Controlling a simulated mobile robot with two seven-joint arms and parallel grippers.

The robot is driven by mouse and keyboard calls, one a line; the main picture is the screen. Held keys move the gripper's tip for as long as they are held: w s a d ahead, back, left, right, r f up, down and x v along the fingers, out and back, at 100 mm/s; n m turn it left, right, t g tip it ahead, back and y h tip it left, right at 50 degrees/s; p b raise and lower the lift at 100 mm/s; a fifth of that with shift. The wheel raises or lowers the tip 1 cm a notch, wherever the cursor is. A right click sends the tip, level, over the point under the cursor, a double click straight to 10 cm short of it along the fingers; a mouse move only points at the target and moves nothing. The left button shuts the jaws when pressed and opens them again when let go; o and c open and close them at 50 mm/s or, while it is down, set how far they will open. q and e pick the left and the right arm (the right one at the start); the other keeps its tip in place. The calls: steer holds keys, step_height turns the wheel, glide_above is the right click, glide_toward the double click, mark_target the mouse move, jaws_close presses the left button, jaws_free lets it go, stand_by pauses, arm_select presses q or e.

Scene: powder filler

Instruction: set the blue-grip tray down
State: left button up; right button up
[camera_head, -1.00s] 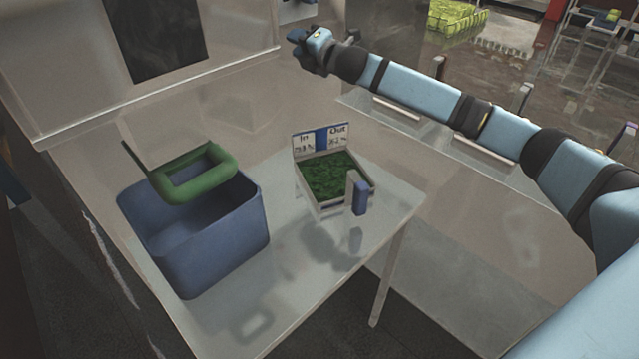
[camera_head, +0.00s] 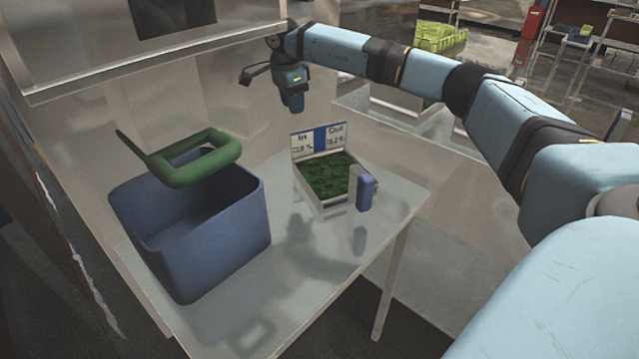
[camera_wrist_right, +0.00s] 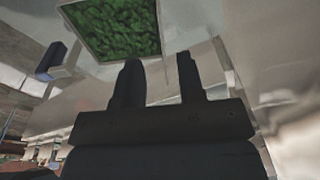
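The blue-grip tray (camera_head: 323,207) is a pale, shallow tray filled with green material. It appears to rest level on the glossy table (camera_head: 395,215). Its blue grip (camera_head: 366,190) stands at its right side, and an In/Out label panel (camera_head: 318,139) rises at its back. My right gripper (camera_head: 292,108) points down behind the tray, above and apart from it. In the right wrist view its two fingers (camera_wrist_right: 160,83) are apart with nothing between them, and the tray's green fill (camera_wrist_right: 112,28) shows beyond them. My left gripper is not in view.
A blue open bin (camera_head: 205,235) stands left of the tray, with a green handle-like loop (camera_head: 195,162) above its opening. A pale wall panel with a ledge (camera_head: 150,65) stands behind. The table's front and right edges are clear.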

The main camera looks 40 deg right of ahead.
mark_target(322, 126)
steer(key=d+f+h, duration=0.1)
steer(key=d, duration=0.1)
steer(key=s+d+f+g+h, duration=0.1)
steer(key=d+f, duration=0.1)
steer(key=d+f+h, duration=0.1)
steer(key=d+f, duration=0.1)
steer(key=shift+s+d+f+m, duration=0.15)
steer(key=shift+s+d+m, duration=0.05)
steer(key=shift+s+m, duration=0.2)
steer(key=shift+w+a+x, duration=0.1)
steer(key=shift+a+x, duration=0.05)
steer(key=shift+x, duration=0.9)
steer(key=shift+w+a+x, duration=0.1)
steer(key=shift+x, duration=0.95)
steer(key=shift+w+a+x, duration=0.1)
steer(key=shift+a+x, duration=0.05)
steer(key=shift+x, duration=0.9)
steer(key=shift+s+f, duration=0.1)
steer(key=shift+f, duration=0.1)
jaws_close()
